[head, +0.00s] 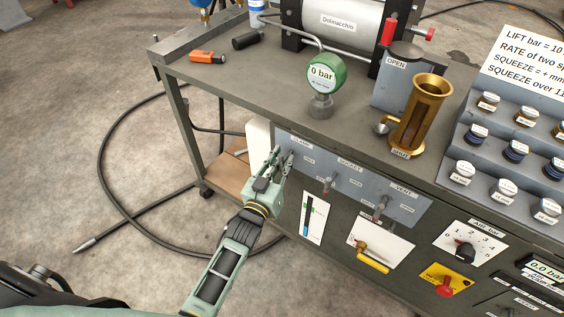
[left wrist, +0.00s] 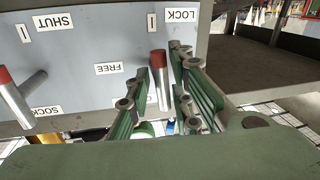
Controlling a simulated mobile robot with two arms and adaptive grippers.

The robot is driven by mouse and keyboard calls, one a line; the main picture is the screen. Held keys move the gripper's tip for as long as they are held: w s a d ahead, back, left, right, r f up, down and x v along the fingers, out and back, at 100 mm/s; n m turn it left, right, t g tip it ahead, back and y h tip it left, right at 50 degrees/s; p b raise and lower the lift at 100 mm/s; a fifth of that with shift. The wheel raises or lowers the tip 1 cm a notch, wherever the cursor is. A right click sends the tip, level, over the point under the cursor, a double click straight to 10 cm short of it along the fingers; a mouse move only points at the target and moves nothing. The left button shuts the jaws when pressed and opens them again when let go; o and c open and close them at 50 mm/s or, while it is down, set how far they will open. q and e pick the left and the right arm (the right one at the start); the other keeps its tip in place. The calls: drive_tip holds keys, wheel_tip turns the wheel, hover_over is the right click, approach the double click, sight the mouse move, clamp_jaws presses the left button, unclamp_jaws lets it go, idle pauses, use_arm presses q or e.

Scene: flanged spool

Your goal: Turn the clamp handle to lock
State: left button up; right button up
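The clamp handle (left wrist: 158,85) is a grey bar with a red tip on the grey valve panel (head: 340,180). In the left wrist view, its tip lies between the FREE label (left wrist: 109,68) and the LOCK label (left wrist: 181,16). My left gripper (head: 278,160) is at the panel's left end, under the CLAMP label. In the left wrist view, the fingers (left wrist: 163,88) stand open, one on each side of the handle. A small gap seems to show between handle and fingers; contact is unclear. In the head view, the gripper mostly hides the handle. My right gripper is not in view.
The socket handle (head: 328,184) and vent handle (head: 379,208) stick out to the right on the same panel. Above are a green gauge (head: 321,88) reading 0 bar and a brass cup (head: 422,112). A black hose (head: 104,150) lies on the floor left of the bench.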

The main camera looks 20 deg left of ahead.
use_arm(q)
clamp_jaws()
drive_tip(key=shift+m, duration=0.7)
drive_tip(key=o, duration=0.5)
unclamp_jaws()
drive_tip(key=s+a, duration=0.1)
drive_tip(key=s, duration=1.1)
drive_tip(key=shift+a+f, duration=0.15)
drive_tip(key=shift+a, duration=0.05)
